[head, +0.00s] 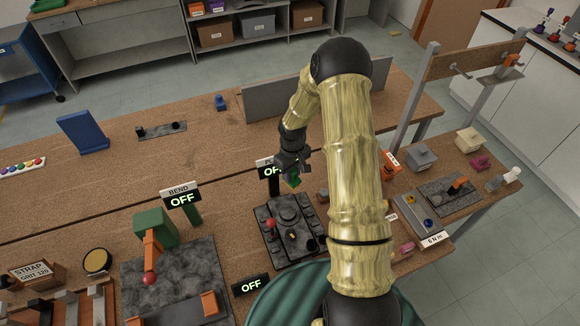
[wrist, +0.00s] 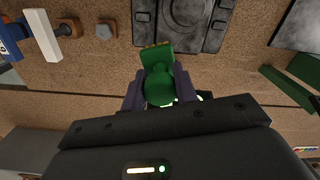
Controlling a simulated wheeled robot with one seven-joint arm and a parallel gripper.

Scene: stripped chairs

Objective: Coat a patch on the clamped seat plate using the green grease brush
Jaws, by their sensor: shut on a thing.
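My gripper (head: 291,167) is shut on the green grease brush (head: 294,181), above the bench just behind a dark fixture. In the wrist view the brush (wrist: 157,62) sits between the fingers, its flat green head pointing away with a thin yellowish edge. The dark fixture (head: 270,236), with a red-knobbed lever and round stepped centre, lies in front of and below the brush; part of it (wrist: 143,18) shows in the wrist view. A dark slab with an orange handle (head: 452,190) lies at the right. I cannot tell which of these is the clamped seat plate.
A green bending station (head: 150,228) with an orange lever is at left. A grey upright panel (head: 270,103) stands behind. Small blocks crowd the right; bare bench (head: 90,190) lies at left.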

